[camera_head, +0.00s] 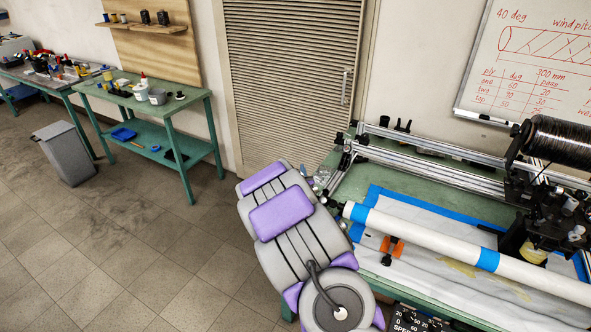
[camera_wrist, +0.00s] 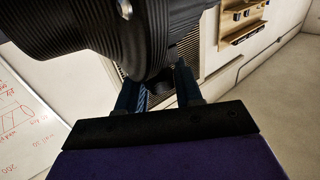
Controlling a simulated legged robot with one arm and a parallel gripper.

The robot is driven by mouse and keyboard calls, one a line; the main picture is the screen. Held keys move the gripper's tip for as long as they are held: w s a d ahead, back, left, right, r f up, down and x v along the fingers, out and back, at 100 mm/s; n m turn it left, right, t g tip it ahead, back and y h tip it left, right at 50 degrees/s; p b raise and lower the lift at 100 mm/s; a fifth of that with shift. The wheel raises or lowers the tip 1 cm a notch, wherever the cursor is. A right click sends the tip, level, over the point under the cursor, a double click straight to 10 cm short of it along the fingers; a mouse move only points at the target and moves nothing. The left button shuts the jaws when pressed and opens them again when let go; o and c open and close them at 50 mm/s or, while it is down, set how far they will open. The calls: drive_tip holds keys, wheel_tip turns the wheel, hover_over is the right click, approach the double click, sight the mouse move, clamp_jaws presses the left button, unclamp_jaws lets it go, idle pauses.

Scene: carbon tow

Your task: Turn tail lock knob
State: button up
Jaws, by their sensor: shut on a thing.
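In the wrist view my gripper (camera_wrist: 158,95) has its two dark blue fingers on either side of a small dark round part, the knob (camera_wrist: 160,80). It is shut on that knob. A large dark ribbed round body fills the top of this view, close above the fingers; I cannot tell what it is. In the head view the white mandrel (camera_head: 430,232) with blue tape bands lies across the winding bench. Its left end is beside my grey and purple arm, which hides my gripper and the knob there.
The winding bench has metal rails (camera_head: 440,160), a blue-edged sheet (camera_head: 375,192) and a black tow spool (camera_head: 560,140) on its carriage at the right. A green table (camera_head: 150,100) and a grey bin (camera_head: 65,150) stand at the left. The floor between is clear.

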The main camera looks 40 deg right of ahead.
drive_tip(key=n+t+y+p, duration=0.1)
drive_tip(key=y, duration=0.1)
drive_tip(key=n+t+y+p, duration=0.1)
drive_tip(key=y+p, duration=0.1)
drive_tip(key=shift+s+d+r+n, duration=0.1)
drive_tip(key=shift+d+r+n, duration=0.1)
drive_tip(key=shift+n, duration=0.2)
drive_tip(key=shift+n+t+y+p, duration=0.4)
drive_tip(key=shift+n+y+p, duration=0.55)
drive_tip(key=shift+y, duration=0.35)
drive_tip(key=shift+a+n+y, duration=0.15)
drive_tip(key=shift+n+y, duration=0.2)
drive_tip(key=shift+y, duration=0.15)
drive_tip(key=o, duration=0.9)
drive_tip(key=shift+w+f, duration=0.1)
drive_tip(key=shift+w, duration=0.1)
drive_tip(key=shift+o, duration=0.2)
drive_tip(key=shift+s, duration=0.1)
drive_tip(key=s+a, duration=0.1)
drive_tip(key=s, duration=1.6)
drive_tip(key=shift+a+f, duration=0.15)
drive_tip(key=shift+a, duration=0.2)
